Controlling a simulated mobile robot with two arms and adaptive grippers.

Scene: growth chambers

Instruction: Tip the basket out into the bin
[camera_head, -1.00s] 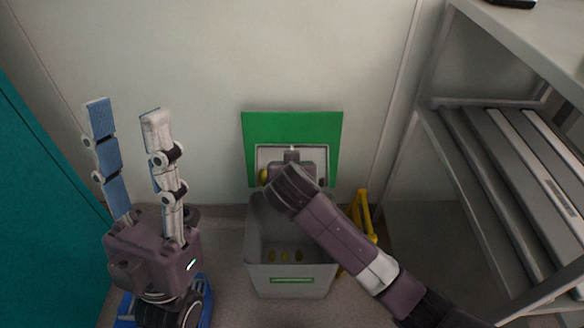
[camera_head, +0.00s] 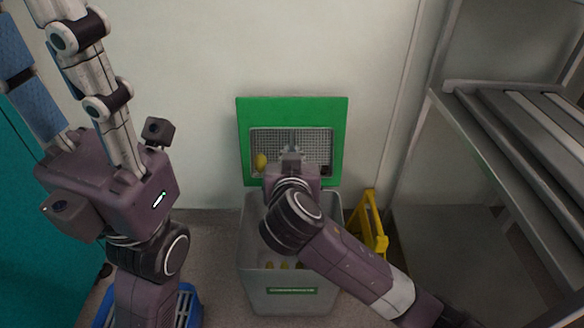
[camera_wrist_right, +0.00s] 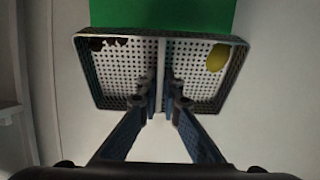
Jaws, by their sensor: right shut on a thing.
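The basket (camera_head: 315,142) is a perforated tray with a dark rim and a central divider. It is tilted steeply, its open side facing me, above the back of the grey bin (camera_head: 262,301). My right gripper (camera_head: 291,160) is shut on the divider, as the right wrist view (camera_wrist_right: 162,100) shows. A yellow piece (camera_wrist_right: 218,57) is at the basket's right side there, and a dark reddish piece (camera_wrist_right: 105,43) is at its left. Small yellow pieces (camera_head: 284,265) lie inside the bin, partly hidden by my right arm. My left gripper (camera_head: 48,90) is raised, fingers apart and empty.
A green panel (camera_head: 292,108) stands upright behind the basket, against the pale wall. A yellow object (camera_head: 372,225) stands right of the bin. A metal shelf rack (camera_head: 490,150) is at right. A blue crate (camera_head: 185,308) lies below my left arm.

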